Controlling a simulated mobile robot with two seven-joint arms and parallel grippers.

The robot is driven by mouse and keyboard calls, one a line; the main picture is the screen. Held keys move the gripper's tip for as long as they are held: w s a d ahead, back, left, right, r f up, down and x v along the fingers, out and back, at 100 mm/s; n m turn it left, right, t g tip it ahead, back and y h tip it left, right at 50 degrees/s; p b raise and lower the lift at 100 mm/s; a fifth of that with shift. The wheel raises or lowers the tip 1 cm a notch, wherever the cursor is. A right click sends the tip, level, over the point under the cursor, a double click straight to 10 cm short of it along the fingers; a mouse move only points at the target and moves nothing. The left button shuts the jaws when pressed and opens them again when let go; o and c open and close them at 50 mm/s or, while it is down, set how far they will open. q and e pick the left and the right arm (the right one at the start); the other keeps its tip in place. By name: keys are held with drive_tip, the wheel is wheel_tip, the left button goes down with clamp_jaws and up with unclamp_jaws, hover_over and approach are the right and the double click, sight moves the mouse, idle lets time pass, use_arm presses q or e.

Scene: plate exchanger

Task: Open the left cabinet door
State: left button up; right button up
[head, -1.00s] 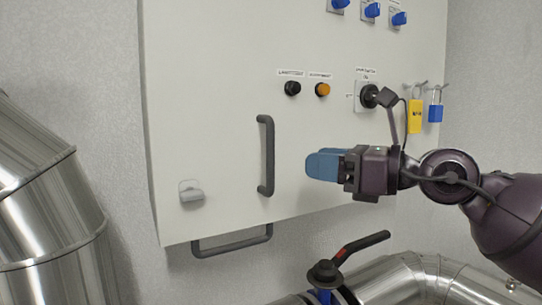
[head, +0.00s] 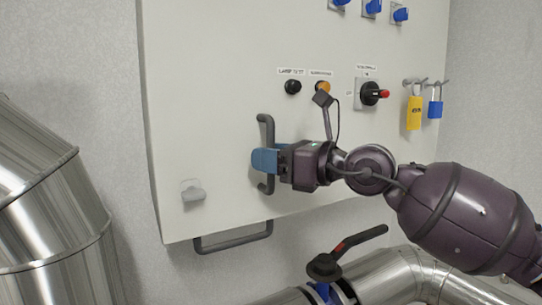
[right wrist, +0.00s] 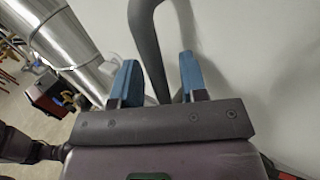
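The cabinet door (head: 210,100) is a pale flat panel in the head view and looks shut. Its dark grey vertical bar handle (head: 266,125) sits low on the panel. My right gripper (head: 264,160) is at the handle's middle, its blue fingers covering part of the bar. In the right wrist view the handle (right wrist: 158,55) passes between the two blue fingers (right wrist: 158,80), which stand apart with a gap beside the bar. The gripper is open around the handle. My left gripper is not in view.
Right of the handle are a black button (head: 293,87), an orange button (head: 323,87) and a rotary switch (head: 369,93). A yellow padlock (head: 414,113) and a blue one (head: 435,109) hang on the right. Metal pipes (head: 50,210) stand left and below, with a black valve lever (head: 345,245).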

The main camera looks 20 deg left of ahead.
clamp_jaws()
use_arm(q)
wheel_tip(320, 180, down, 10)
drive_tip(key=b, duration=0.9)
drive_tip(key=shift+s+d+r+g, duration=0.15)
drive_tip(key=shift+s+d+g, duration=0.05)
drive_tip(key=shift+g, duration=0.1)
use_arm(e)
drive_tip(key=s+d+n+g, duration=0.2)
drive_tip(key=s+d+g, duration=0.2)
drive_tip(key=d, duration=0.9)
drive_tip(key=s+d+n+g, duration=0.3)
drive_tip(key=s+d, duration=0.3)
drive_tip(key=d, duration=0.7)
drive_tip(key=shift+s+r+g+h, duration=0.15)
drive_tip(key=shift+r+g+h, duration=0.05)
drive_tip(key=shift+g+h, duration=0.25)
drive_tip(key=shift+c, duration=0.3)
unclamp_jaws()
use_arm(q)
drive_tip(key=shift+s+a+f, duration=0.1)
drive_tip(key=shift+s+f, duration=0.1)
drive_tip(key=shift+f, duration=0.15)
use_arm(e)
drive_tip(key=shift+o, duration=0.3)
drive_tip(key=shift+f, duration=0.1)
